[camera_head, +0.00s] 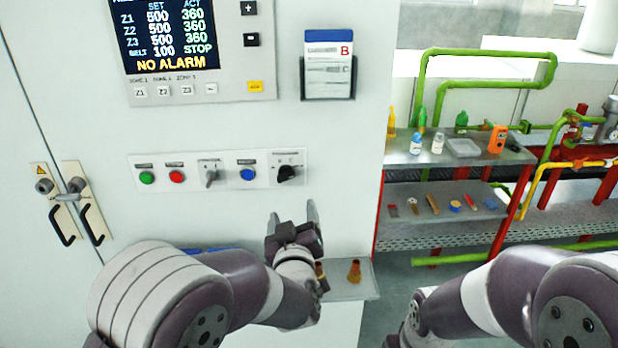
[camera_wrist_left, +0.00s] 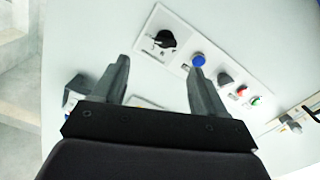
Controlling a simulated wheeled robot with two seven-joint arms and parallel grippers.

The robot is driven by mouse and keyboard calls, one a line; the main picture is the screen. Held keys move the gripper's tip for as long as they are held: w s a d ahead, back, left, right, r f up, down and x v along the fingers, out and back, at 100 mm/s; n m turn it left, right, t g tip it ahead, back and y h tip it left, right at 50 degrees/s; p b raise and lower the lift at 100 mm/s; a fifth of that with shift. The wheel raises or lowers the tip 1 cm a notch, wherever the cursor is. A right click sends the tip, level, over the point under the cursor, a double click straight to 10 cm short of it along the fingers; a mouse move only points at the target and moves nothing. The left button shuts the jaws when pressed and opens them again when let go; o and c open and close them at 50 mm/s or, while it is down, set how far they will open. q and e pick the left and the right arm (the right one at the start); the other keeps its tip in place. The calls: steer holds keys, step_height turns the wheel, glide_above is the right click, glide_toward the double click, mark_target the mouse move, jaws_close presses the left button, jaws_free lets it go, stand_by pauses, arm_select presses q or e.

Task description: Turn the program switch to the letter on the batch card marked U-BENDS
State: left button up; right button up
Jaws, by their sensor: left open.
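The program switch (camera_head: 287,173) is a black rotary knob on a white plate at the right end of the control row; its scale letters are too small to read. It also shows in the wrist view (camera_wrist_left: 165,39). A batch card (camera_head: 329,72) with a blue top and a red letter B sits in a dark holder above it; its smaller print is unreadable, so I cannot tell whether it says U-BENDS. My left gripper (camera_head: 291,215) is open and empty, below and apart from the knob; its fingers (camera_wrist_left: 160,62) point toward the panel. My right gripper is out of view.
Left of the switch are a blue button (camera_head: 248,174), a grey selector (camera_head: 210,174), a red button (camera_head: 177,177) and a green button (camera_head: 147,178). A display (camera_head: 171,35) hangs above. A small ledge (camera_head: 345,288) juts out below. Shelves (camera_head: 470,152) stand right.

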mark_target(285, 178)
arm_select(q)
steer(key=w+p, duration=0.1)
steer(key=w, duration=0.2)
steer(key=w+p, duration=0.2)
steer(key=w, duration=0.2)
steer(key=w+a+p, duration=0.1)
steer(key=w, duration=0.3)
steer(key=shift+w+a+r+p, duration=0.1)
steer(key=shift+w+r+p, duration=0.1)
steer(key=shift+r+p, duration=0.15)
steer(key=shift+w+a, duration=0.35)
steer(key=shift+a, duration=0.05)
steer(key=shift+w+d+f, duration=0.1)
steer(key=shift+d, duration=0.2)
steer(key=shift+c, duration=0.6)
steer(key=shift+a, duration=0.1)
steer(key=c, duration=0.9)
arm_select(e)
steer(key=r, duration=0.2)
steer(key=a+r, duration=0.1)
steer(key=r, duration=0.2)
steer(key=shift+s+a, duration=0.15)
